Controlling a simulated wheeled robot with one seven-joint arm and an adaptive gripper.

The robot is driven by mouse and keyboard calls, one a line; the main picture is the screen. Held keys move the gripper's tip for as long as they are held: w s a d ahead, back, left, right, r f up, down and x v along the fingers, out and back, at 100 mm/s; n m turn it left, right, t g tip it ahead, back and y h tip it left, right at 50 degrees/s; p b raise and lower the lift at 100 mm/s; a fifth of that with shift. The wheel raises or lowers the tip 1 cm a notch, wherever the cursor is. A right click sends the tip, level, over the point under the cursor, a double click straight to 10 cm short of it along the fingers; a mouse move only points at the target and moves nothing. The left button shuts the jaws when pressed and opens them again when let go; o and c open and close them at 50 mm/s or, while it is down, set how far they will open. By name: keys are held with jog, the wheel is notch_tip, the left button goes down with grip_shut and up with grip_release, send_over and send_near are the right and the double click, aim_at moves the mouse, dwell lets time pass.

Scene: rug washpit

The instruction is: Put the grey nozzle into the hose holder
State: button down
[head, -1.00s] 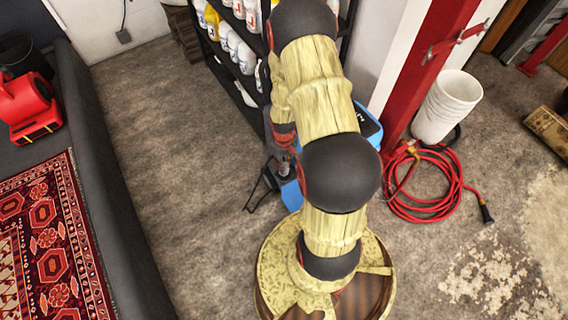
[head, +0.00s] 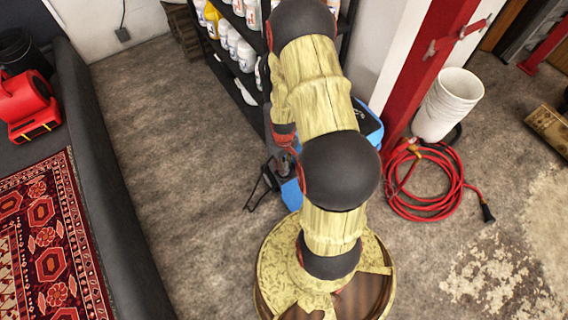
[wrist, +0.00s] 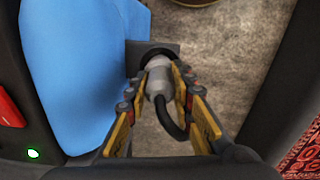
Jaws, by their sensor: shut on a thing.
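In the wrist view my gripper (wrist: 160,77) is shut on the grey nozzle (wrist: 157,72), a short light grey cylinder with a black hose curving down from it. The nozzle's far end meets a dark square bracket (wrist: 135,58), which looks like the hose holder, beside a blue body. I cannot tell whether the nozzle's tip is inside it or only in front of it.
A blue machine (wrist: 75,70) fills the left of the wrist view, close to my fingers. The head view shows a bottle shelf (head: 238,95), a red post (head: 425,75), white buckets (head: 448,105) and a coiled red hose (head: 425,212).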

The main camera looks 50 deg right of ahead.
jog(key=shift+f+b, duration=0.6)
jog(key=shift+f, duration=0.3)
jog(key=c, duration=1.5)
grip_release()
jog(key=shift+o, duration=0.2)
notch_tip(320, 180, up, 12)
jog(key=shift+r, duration=0.1)
